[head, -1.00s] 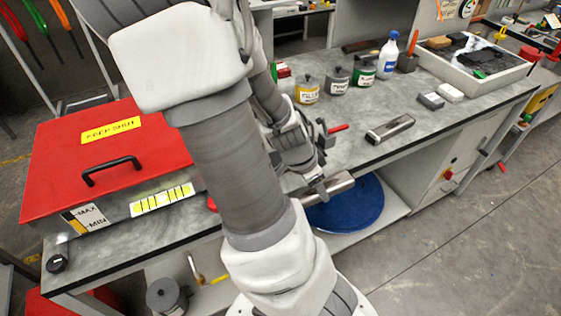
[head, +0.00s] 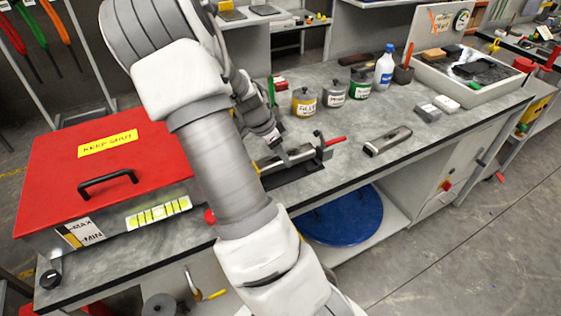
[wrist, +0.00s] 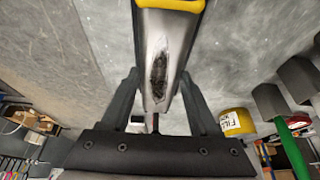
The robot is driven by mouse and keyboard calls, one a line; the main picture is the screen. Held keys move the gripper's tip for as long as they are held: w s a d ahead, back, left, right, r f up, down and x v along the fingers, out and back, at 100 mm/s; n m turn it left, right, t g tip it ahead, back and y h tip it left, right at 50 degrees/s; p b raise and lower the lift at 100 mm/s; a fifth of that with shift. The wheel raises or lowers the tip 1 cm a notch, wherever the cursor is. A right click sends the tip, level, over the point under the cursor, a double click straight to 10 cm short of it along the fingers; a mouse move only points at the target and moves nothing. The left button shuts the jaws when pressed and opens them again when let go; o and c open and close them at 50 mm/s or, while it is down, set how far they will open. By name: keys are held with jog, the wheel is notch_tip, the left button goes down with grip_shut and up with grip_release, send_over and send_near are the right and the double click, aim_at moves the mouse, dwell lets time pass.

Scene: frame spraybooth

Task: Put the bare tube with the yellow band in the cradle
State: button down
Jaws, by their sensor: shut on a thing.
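My gripper (head: 284,155) is shut on a bare metal tube (wrist: 157,62) with a yellow band (wrist: 172,4). In the wrist view the tube lies between the two fingers, and a dark scorched-looking patch marks its side. In the head view the held tube is at the cradle (head: 296,172), a dark base with a red handle (head: 335,141) at its right end. My arm hides part of both. I cannot tell whether the tube rests in the cradle or is just above it.
Another metal tube (head: 388,140) lies on the bench to the right. Labelled pots (head: 304,102) and a white bottle (head: 385,67) stand behind. A red lidded box (head: 100,165) fills the left.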

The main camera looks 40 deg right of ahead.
aim_at(277, 157)
jog(key=shift+w+f, duration=0.15)
jog(key=shift+f, duration=1.6)
jog(key=shift+f, duration=0.15)
jog(key=shift+c, duration=0.6)
grip_release()
